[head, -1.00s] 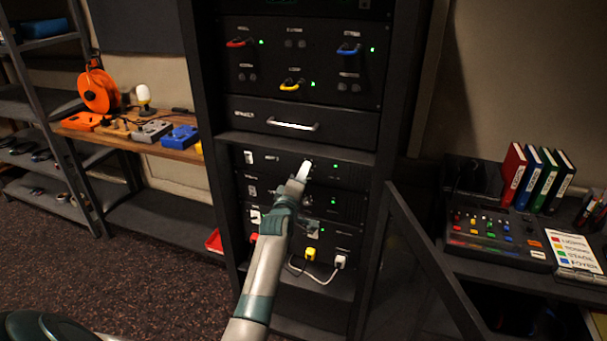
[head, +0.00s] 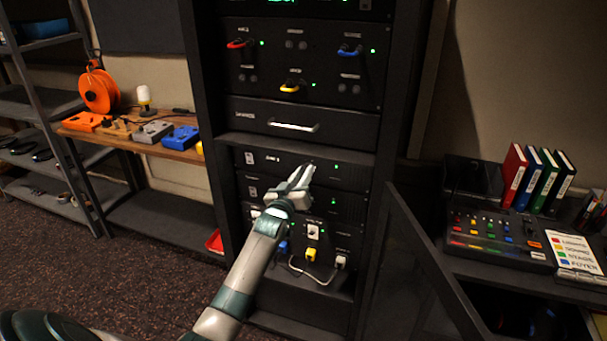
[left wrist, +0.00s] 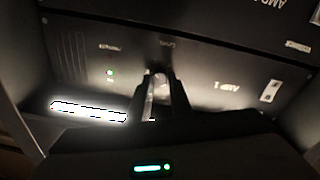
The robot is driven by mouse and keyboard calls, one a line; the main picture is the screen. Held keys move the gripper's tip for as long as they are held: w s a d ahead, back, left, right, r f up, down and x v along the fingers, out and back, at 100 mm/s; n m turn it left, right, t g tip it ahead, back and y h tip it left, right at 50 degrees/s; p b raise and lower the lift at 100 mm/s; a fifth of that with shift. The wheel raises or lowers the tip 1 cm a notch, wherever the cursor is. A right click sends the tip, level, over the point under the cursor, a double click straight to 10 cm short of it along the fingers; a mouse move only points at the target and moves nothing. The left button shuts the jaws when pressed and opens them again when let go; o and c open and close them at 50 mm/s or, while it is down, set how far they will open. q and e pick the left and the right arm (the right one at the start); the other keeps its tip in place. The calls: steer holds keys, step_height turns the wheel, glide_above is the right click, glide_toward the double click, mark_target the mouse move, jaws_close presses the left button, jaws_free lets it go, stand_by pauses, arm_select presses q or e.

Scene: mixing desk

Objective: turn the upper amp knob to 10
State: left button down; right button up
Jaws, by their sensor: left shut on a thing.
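The upper amp (head: 258,158) is a black rack unit with a lit green light, just under the drawer. My left gripper (head: 306,170) reaches to the right part of its front and hides the knob in the head view. In the left wrist view, the two dark fingers (left wrist: 161,82) are shut on the upper amp knob (left wrist: 160,74), a small part of which shows between the tips. The amp's front (left wrist: 205,85) appears upside down there, with a green light to the left. I cannot read the knob's setting. My right gripper is not in view.
A drawer with a bright handle (head: 293,126) sits just above the amp. Below are more amps and a panel with yellow (head: 311,255) and white plugs and a cable. An open rack door (head: 425,265) stands at the right, beside the desk with a mixer (head: 497,238).

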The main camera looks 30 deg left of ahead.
arm_select(q)
steer(key=shift+m, duration=1.6)
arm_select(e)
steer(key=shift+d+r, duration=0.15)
arm_select(q)
steer(key=c, duration=1.6)
jaws_free()
